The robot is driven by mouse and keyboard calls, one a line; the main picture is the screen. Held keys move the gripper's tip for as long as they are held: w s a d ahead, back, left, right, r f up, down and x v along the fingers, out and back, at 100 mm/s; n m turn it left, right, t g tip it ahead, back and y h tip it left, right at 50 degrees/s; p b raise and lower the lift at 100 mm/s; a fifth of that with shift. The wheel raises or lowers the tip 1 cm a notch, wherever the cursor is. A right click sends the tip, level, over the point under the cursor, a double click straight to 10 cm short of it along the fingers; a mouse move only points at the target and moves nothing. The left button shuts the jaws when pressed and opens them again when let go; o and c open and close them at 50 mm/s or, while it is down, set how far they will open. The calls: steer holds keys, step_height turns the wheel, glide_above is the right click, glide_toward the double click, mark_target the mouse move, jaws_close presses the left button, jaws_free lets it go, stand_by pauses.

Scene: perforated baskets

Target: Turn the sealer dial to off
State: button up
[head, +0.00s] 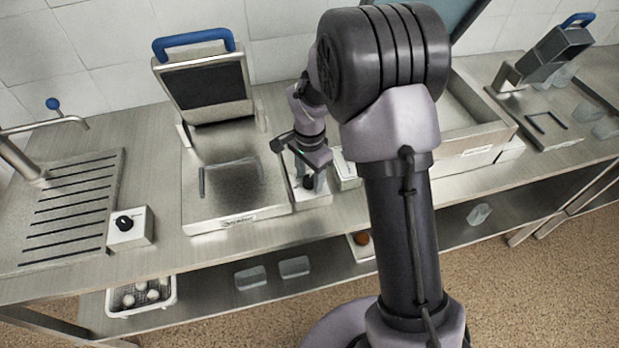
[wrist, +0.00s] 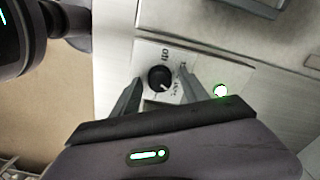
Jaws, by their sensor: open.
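The sealer dial (wrist: 160,79) is a round black knob with a light pointer mark, on a pale control plate (wrist: 205,62) with printed labels, one of which looks like "off". In the wrist view my gripper (wrist: 160,85) is open, with one finger on each side of the dial. I cannot tell whether the fingers touch it. In the head view my gripper (head: 308,182) points down at a small control box (head: 313,200) beside the sealer; the gripper mostly hides the dial there.
A sealer with a raised lid and blue handle (head: 193,40) stands left of my gripper. Another box with a black dial (head: 125,223) sits farther left, by a ribbed drainer (head: 75,200). A large open basin (head: 470,125) is at right. A basket (head: 140,296) is on the lower shelf.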

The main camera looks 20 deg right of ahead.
jaws_close()
steer(key=shift+n, duration=0.3)
steer(key=n+p, duration=0.1)
steer(key=n, duration=0.3)
steer(key=n+p, duration=0.1)
steer(key=n, duration=0.4)
steer(key=shift+r+p, duration=0.1)
steer(key=shift+p, duration=0.2)
steer(key=n+p, duration=0.2)
steer(key=n, duration=0.5)
steer(key=n+p, duration=0.1)
steer(key=n, duration=0.2)
steer(key=shift+n, duration=0.4)
steer(key=shift+n+p, duration=0.55)
steer(key=shift+n, duration=1.15)
